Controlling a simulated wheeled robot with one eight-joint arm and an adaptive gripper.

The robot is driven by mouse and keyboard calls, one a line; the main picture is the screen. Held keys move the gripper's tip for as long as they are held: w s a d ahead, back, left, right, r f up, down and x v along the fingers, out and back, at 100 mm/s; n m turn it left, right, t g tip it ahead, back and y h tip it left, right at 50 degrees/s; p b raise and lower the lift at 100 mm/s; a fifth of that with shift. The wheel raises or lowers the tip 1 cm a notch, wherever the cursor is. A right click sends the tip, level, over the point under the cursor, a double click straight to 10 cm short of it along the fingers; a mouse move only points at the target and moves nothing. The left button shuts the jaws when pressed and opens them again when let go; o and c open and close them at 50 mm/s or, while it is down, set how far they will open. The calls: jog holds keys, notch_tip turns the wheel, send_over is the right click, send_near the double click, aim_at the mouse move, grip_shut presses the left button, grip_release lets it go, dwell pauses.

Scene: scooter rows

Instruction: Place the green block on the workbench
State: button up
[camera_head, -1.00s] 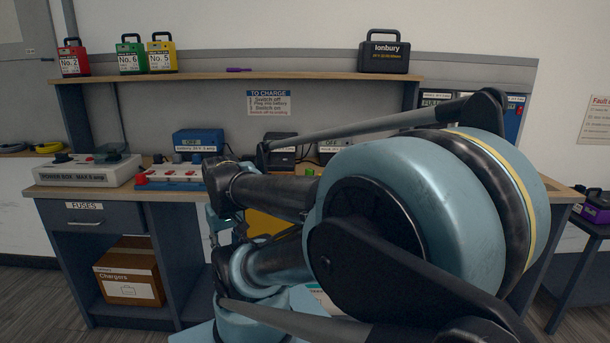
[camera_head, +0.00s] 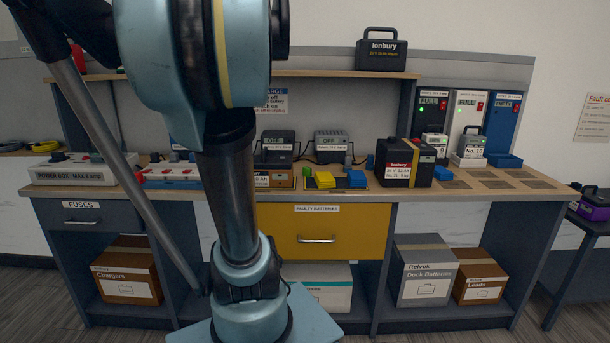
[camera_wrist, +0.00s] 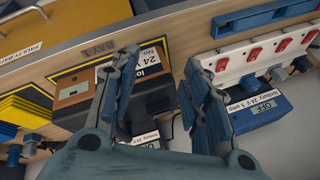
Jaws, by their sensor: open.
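No whole green block shows now. In the head view, a small green patch (camera_head: 121,70) beside my arm on the upper shelf matches the place of the green No. 6 block seen earlier; my arm hides the rest. The workbench (camera_head: 470,188) has a wooden top and runs across the head view. My gripper (camera_wrist: 156,80) is open in the wrist view, its fingers apart over the bench front. A black and brown battery (camera_wrist: 75,90) labelled 24 V sits by the BAY 1 label, beyond and beside the left finger. The head view does not show my fingers.
A black Ionbury case (camera_head: 381,52) stands on the upper shelf (camera_head: 335,74). A black battery with a yellow stripe (camera_head: 402,162), yellow (camera_head: 325,180) and blue blocks (camera_head: 356,178) crowd the bench middle. Its right end has bare space. A yellow drawer (camera_head: 318,232) is shut.

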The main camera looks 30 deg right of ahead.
jog(key=d+r+m, duration=0.1)
jog(key=d+m, duration=0.2)
jog(key=d, duration=0.1)
jog(key=w+d+r+m+g, duration=0.1)
jog(key=d+r+m, duration=0.1)
jog(key=d+m, duration=0.2)
jog(key=w+d+r+m, duration=0.1)
jog(key=d+m, duration=0.2)
jog(key=d, duration=0.3)
jog(key=shift+d+r+m, duration=0.15)
jog(key=shift+d+m, duration=0.05)
jog(key=shift+m, duration=0.2)
jog(key=s+d+r+m+y, duration=0.1)
jog(key=s+d+m, duration=0.1)
jog(key=d+m, duration=0.45)
jog(key=s+d+r+m, duration=0.15)
jog(key=d+m, duration=0.25)
jog(key=d, duration=0.6)
jog(key=g, duration=0.1)
send_near(307, 168)
jog(key=x, duration=1)
jog(key=shift+w+d+f, duration=0.15)
jog(key=shift+w+d, duration=0.05)
jog(key=shift+w, duration=0.25)
grip_shut()
